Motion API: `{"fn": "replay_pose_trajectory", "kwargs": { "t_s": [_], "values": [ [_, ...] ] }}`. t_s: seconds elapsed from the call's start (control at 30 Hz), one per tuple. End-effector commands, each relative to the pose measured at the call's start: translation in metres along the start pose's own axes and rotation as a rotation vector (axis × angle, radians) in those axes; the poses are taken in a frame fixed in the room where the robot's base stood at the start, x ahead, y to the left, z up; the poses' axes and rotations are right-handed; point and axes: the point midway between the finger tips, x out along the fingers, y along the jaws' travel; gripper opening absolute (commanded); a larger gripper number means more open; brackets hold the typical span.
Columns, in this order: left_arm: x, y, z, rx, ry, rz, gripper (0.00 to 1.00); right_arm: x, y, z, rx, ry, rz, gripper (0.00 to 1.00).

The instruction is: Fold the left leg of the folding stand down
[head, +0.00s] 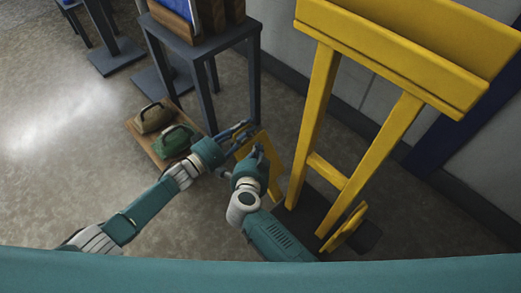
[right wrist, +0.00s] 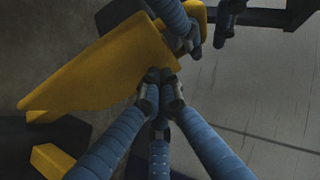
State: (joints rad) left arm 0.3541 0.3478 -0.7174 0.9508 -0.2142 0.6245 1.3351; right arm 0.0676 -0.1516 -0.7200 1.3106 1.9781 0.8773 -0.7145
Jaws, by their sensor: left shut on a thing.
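The yellow folding stand (head: 323,110) stands upright at the right of the head view, with a broad board on top. Its left leg (head: 271,170), a flat yellow piece, sticks out at the lower left of the frame; it also shows in the right wrist view (right wrist: 100,70). My left gripper (head: 245,131) is shut on the leg's upper end; its fingers (right wrist: 203,30) show there in the right wrist view. My right gripper (right wrist: 161,80) has its fingertips together at the leg's edge; whether they touch it is unclear. The right leg (head: 344,230) is low at right.
A dark table (head: 206,46) with wooden items stands behind my left gripper. A wooden board (head: 141,143) with a tan and a green iron-shaped thing lies on the floor left of it. A grey wall is behind the stand.

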Motion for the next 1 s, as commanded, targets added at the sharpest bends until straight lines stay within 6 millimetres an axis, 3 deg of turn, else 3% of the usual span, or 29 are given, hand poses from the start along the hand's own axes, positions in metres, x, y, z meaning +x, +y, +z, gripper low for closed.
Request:
{"fn": "replay_pose_trajectory", "kwargs": {
  "t_s": [0.03, 0.1, 0.57, 1.0],
  "values": [
    [0.002, 0.014, 0.007, 0.002, -0.006, 0.036, 0.19, 0.003, -0.001, 0.001, 0.002, -0.006, -0.003, 0.0],
    [0.003, 0.015, 0.007, 0.001, -0.005, 0.038, 0.29, 0.003, -0.001, 0.001, 0.002, -0.006, -0.003, 0.0],
    [-0.005, 0.013, 0.006, -0.003, -0.003, 0.035, 0.29, 0.002, -0.002, 0.001, 0.002, -0.006, -0.005, 0.0],
    [-0.092, 0.009, 0.004, -0.002, -0.003, 0.029, 0.29, 0.002, -0.001, 0.0, 0.001, -0.004, -0.002, 0.0]
  ]
}}
